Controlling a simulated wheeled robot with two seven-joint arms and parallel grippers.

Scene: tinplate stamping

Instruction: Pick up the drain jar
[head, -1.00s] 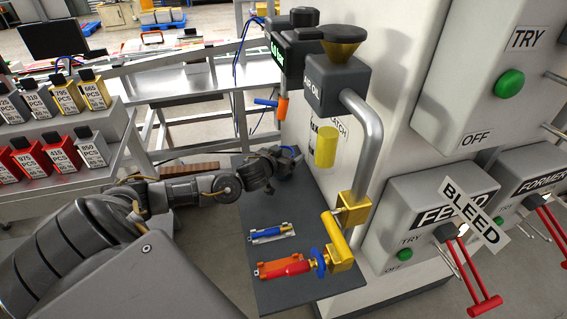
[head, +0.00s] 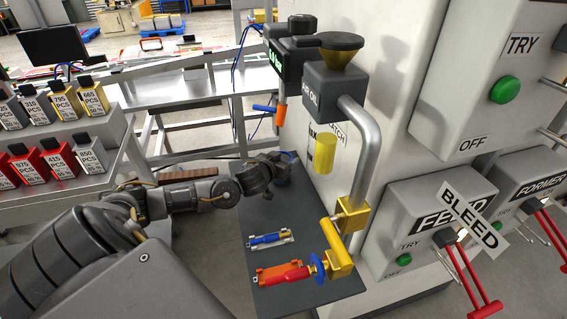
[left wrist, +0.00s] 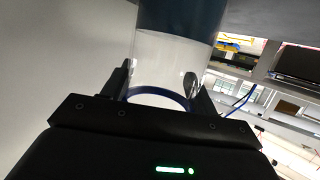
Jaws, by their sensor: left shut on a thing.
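The drain jar (left wrist: 170,62) is a clear cylinder with a dark blue top part and a blue ring low down, seen large in the left wrist view. The fingers of my left gripper (left wrist: 160,86) stand on both sides of its clear wall, shut on it. In the head view my left gripper (head: 272,172) is beside the machine's side, above the far end of the dark grey plate. The jar is mostly hidden there behind the gripper. I cannot tell whether the jar touches the plate. My right gripper is not in view.
The dark plate (head: 262,215) carries a blue-handled part (head: 270,238) and an orange and red one (head: 283,274). A yellow valve and grey pipe (head: 371,140) stand right of them. The machine wall (head: 395,110) is close on the right; shelves with boxes (head: 60,158) stand left.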

